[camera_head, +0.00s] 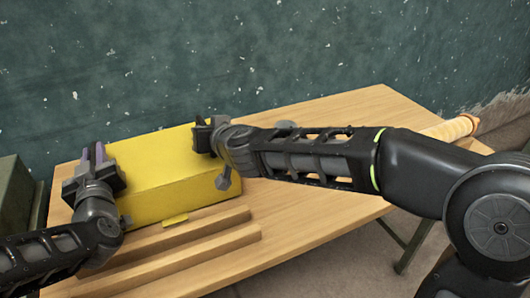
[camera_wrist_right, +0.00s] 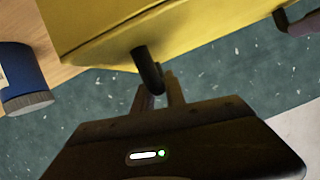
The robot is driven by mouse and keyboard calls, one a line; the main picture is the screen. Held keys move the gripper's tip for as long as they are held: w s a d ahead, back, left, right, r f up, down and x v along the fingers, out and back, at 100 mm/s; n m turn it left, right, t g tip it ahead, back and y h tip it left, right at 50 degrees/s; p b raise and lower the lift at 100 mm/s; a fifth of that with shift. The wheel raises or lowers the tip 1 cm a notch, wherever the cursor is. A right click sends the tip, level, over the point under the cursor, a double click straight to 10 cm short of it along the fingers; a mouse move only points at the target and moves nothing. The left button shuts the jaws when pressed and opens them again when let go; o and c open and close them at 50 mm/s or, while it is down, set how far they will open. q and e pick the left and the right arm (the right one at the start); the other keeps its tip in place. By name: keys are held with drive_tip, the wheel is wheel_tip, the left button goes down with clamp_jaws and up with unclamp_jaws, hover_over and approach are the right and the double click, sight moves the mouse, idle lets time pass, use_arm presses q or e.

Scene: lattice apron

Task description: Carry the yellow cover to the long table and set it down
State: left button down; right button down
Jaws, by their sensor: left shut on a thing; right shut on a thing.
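The yellow cover (camera_head: 170,180), a box shape with a small tab low on its front, is at the left part of the long wooden table (camera_head: 320,115). I cannot tell whether its underside touches the tabletop. My left gripper (camera_head: 97,165) is shut at its left end; the grip itself is hard to see. My right gripper (camera_head: 207,135) is at its right end. In the right wrist view, my right gripper (camera_wrist_right: 157,92) is shut on a dark handle (camera_wrist_right: 148,68) of the yellow cover (camera_wrist_right: 180,30). Another dark handle (camera_wrist_right: 281,19) shows at the far end.
Two wooden rails (camera_head: 190,250) lie along the table in front of the cover. A rolled, pale orange thing (camera_head: 450,130) is at the table's right end. A dark green box (camera_head: 18,195) stands at the left. A blue can (camera_wrist_right: 22,75) shows in the right wrist view. The table's right half looks largely clear.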

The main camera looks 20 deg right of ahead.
use_arm(q)
drive_tip(key=shift+f, duration=0.3)
use_arm(e)
drive_tip(key=shift+a+f, duration=0.15)
drive_tip(key=shift+f, duration=0.25)
use_arm(q)
drive_tip(key=c, duration=1.3)
unclamp_jaws()
use_arm(e)
drive_tip(key=c, duration=1.4)
unclamp_jaws()
drive_tip(key=shift+o, duration=0.2)
use_arm(q)
drive_tip(key=s, duration=0.7)
drive_tip(key=shift+s+d, duration=0.3)
drive_tip(key=shift+d, duration=0.05)
drive_tip(key=shift+f, duration=0.1)
use_arm(e)
drive_tip(key=v, duration=1.2)
